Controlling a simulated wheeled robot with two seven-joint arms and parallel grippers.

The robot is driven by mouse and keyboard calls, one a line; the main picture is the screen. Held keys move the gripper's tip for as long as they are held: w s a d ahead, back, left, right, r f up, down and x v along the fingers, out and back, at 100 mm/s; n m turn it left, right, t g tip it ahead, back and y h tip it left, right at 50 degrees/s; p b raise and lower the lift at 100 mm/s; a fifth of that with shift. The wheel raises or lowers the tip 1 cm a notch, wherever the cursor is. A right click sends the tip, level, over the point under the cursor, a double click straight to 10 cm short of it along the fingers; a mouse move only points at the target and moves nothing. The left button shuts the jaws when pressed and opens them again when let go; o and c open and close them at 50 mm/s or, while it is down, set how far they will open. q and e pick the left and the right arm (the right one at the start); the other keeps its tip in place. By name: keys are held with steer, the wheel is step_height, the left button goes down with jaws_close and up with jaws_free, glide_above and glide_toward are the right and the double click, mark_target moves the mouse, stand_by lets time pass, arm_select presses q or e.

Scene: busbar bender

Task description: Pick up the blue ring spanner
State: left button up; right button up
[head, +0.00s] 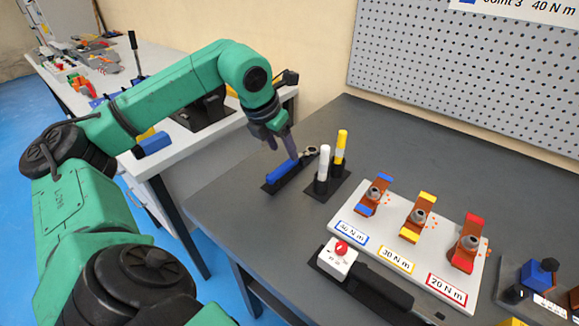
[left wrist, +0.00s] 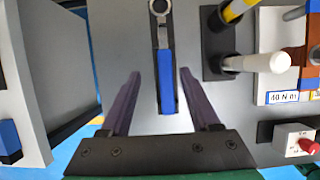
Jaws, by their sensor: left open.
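The blue ring spanner (head: 283,172) lies on a small dark holder at the left part of the grey table. It has a blue handle and a metal ring end that points away from me. In the left wrist view the spanner (left wrist: 166,80) lies lengthwise between the fingers. My left gripper (head: 289,150) is over the spanner from above, its purple fingers apart. In the left wrist view the open fingers of my left gripper (left wrist: 158,75) stand on either side of the blue handle, with gaps showing on both sides. My right gripper is not in view.
White and yellow upright handles (head: 323,168) stand in a dark base just right of the spanner. A white board (head: 390,237) with coloured clamps and torque labels lies further right. A white box with a red knob (head: 338,258) is in front. A perforated panel (head: 460,75) stands behind.

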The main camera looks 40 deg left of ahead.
mark_target(289, 161)
arm_select(q)
steer(key=x, duration=0.4)
steer(key=shift+d+f+p, duration=0.2)
steer(key=shift+d+p, duration=0.1)
steer(key=shift+d, duration=0.1)
steer(key=shift+w+f, duration=0.2)
steer(key=shift+f, duration=0.05)
jaws_close()
steer(key=shift+r, duration=0.1)
